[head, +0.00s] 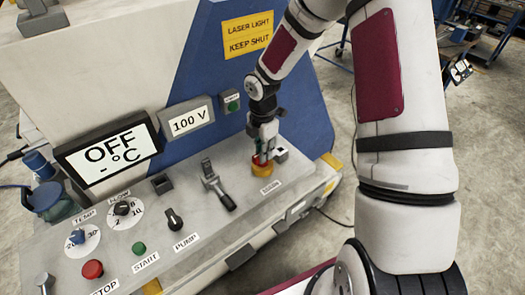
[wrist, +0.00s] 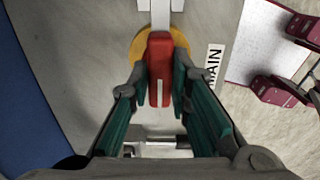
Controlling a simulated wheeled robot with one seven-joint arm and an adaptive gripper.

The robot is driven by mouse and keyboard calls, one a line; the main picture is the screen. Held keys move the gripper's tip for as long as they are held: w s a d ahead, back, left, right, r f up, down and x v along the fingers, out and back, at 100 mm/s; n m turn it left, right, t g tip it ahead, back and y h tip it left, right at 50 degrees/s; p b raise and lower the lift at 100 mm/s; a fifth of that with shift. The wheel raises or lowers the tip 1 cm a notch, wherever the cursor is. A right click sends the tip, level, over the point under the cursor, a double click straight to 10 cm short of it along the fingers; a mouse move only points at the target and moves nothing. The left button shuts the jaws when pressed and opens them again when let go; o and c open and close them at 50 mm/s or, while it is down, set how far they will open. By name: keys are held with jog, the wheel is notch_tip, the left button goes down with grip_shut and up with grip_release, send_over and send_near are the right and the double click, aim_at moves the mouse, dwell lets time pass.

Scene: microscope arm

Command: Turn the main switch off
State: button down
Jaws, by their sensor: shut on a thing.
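The main switch (head: 263,170) is a red handle on a round yellow plate at the right end of the grey panel. In the wrist view, the red handle (wrist: 159,50) lies along the picture's up-down line, with a white mark at its near end. The yellow plate (wrist: 137,47) shows behind it, and a label reading MAIN (wrist: 214,64) is to its right. My gripper (head: 265,153) comes down from above and is shut on the red handle. In the wrist view, the two green-lined fingers (wrist: 160,82) press on its left and right sides.
On the panel left of the switch are a grey lever (head: 217,187), a PUMP knob (head: 173,219), a green START button (head: 139,249) and a red STOP button (head: 92,269).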

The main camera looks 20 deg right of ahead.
jog(key=c, duration=1.5)
grip_release()
notch_tip(320, 180, up, 12)
jog(key=shift+r, duration=0.1)
jog(key=s+a+r+m+t, duration=0.1)
jog(key=s+r+m+t, duration=0.1)
jog(key=s+r+m, duration=0.4)
jog(key=s+a+r+m+t+b, duration=0.1)
jog(key=s+r+m, duration=0.5)
jog(key=s+m, duration=0.2)
jog(key=s+a+r+m+t, duration=0.2)
jog(key=s+r+m, duration=0.5)
jog(key=s, duration=0.2)
jog(key=shift+t, duration=0.3)
